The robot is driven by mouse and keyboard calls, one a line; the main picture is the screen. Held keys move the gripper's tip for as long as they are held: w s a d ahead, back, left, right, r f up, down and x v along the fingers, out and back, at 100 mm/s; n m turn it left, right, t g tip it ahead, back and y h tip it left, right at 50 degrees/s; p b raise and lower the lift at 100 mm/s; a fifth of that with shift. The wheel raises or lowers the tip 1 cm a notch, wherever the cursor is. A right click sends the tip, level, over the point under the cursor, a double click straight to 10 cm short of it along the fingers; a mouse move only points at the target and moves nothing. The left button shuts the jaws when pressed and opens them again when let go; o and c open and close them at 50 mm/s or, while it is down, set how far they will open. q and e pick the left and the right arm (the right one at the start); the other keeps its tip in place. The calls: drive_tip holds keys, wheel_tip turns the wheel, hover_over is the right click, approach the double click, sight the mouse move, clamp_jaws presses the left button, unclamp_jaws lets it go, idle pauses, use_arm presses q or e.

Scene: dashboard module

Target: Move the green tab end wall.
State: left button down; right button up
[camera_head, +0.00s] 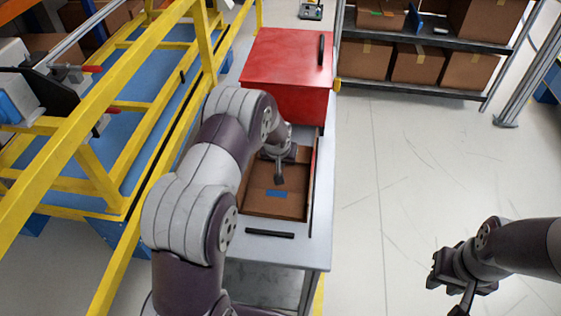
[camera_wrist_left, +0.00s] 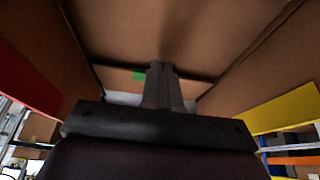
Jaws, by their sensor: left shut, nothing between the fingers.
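An open brown box (camera_head: 252,203) stands on the narrow grey table, with a blue tab (camera_head: 277,194) in its near part. My left gripper (camera_head: 279,180) points down over the box, shut and empty. In the left wrist view its closed fingers (camera_wrist_left: 161,70) reach between brown panels. A small green tab (camera_wrist_left: 138,75) shows on a brown end panel (camera_wrist_left: 112,75), just left of the fingertips; I cannot tell whether they touch it. In the head view the green tab is hidden. My right gripper (camera_head: 452,288) hangs over the floor at the right; its jaw opening is unclear.
A red box (camera_head: 286,65) with a dark handle stands behind the brown box. A black bar (camera_head: 270,234) lies on the table's near part. A yellow frame (camera_head: 150,120) runs along the left. Shelves with cartons (camera_head: 413,63) stand at the back right. The right floor is clear.

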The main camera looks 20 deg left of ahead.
use_arm(q)
drive_tip(key=shift+w+r+p, duration=0.15)
drive_tip(key=shift+r+p, duration=0.35)
drive_tip(key=shift+r, duration=0.45)
drive_tip(key=s+f+p+v, duration=0.1)
drive_tip(key=v, duration=1.1)
drive_tip(key=s+d+r+m+g, duration=0.1)
drive_tip(key=s+d+r, duration=0.1)
drive_tip(key=s, duration=0.8)
drive_tip(key=s+d+r+m+g+h, duration=0.1)
drive_tip(key=s+d, duration=0.3)
drive_tip(key=s, duration=0.7)
drive_tip(key=shift+s+r+m+g, duration=0.3)
drive_tip(key=shift+r+m+g, duration=0.1)
drive_tip(key=shift+g, duration=0.1)
